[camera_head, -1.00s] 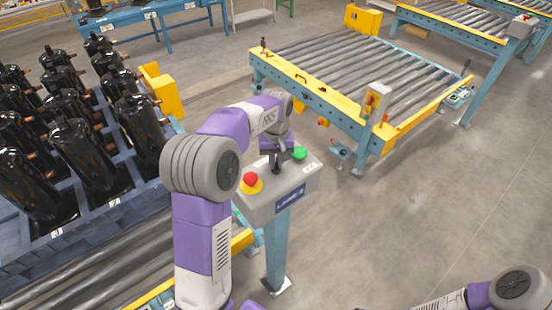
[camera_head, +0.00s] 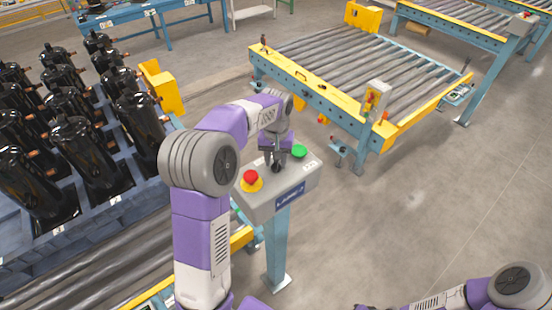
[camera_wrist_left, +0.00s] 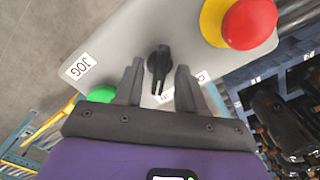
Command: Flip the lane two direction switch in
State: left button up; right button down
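The direction switch is a black rotary knob (camera_wrist_left: 158,63) on a grey control box (camera_head: 262,208), whose blue front label is too blurred to read. In the head view the knob (camera_head: 276,168) sits between a red button and a green button. My left gripper (camera_head: 277,153) is over the box at the knob. In the left wrist view its two fingers (camera_wrist_left: 160,70) are apart, one on either side of the knob, with gaps showing; neither visibly touches it. My right arm lies along the bottom right edge; only dark bits of its gripper (camera_head: 366,306) show.
A red mushroom button on a yellow base (camera_head: 251,181) and a green button (camera_head: 299,151) flank the knob closely. A roller conveyor (camera_head: 360,70) stands behind. Black compressors (camera_head: 85,155) fill a blue pallet at left. Floor at right is clear.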

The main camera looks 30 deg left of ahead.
aim_at(276, 162)
pick_arm(q)
jog(key=shift+r, duration=0.1)
notch_tip(276, 162, up, 8)
jog(key=shift+f, duration=0.25)
jog(key=shift+f, duration=0.1)
dwell(0.4)
